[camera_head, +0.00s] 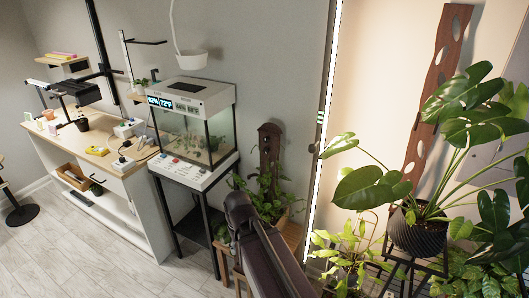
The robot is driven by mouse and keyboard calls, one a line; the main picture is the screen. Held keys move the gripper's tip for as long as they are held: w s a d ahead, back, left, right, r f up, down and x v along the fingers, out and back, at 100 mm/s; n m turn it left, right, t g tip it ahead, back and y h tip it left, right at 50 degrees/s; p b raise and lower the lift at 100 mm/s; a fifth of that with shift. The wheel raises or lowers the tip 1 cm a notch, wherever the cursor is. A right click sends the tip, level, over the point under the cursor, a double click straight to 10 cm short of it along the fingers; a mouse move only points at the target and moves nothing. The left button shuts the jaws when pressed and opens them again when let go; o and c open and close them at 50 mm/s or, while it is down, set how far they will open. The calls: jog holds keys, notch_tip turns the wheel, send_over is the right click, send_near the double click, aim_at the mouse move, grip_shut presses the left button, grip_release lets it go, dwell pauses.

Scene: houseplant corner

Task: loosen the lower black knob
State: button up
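I cannot single out a lower black knob in this view. Small dark fittings show on the tall black post (95,32) and around the slim white post (126,52) at the workbench, but they are too small to tell apart as knobs. My dark arm (268,255) reaches up from the bottom edge, in front of the floor and a planter. No gripper fingers can be made out on it. The arm appears well apart from the bench and its posts.
A glass terrarium (196,138) stands on a black-legged stand (172,208) right of the white workbench (145,192). A planter with a brown board (269,150) stands behind my arm. A large potted plant (418,236) fills the right. Floor (95,262) is clear at front left.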

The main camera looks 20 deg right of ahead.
jog(key=shift+o, duration=1.3)
jog(key=shift+a, duration=0.1)
jog(key=m+t+h+b, duration=1)
jog(key=t+h+b, duration=0.1)
jog(key=h+b, duration=0.35)
send_near(265, 151)
jog(key=s+v, duration=0.1)
jog(key=v, duration=0.3)
jog(key=shift+w+d+y, duration=0.25)
jog(key=shift+w+d, duration=0.05)
jog(key=shift+w, duration=0.2)
jog(key=shift+d, duration=0.1)
jog(key=x, duration=1.3)
jog(key=shift+w+d+r, duration=0.1)
jog(key=shift+w, duration=0.15)
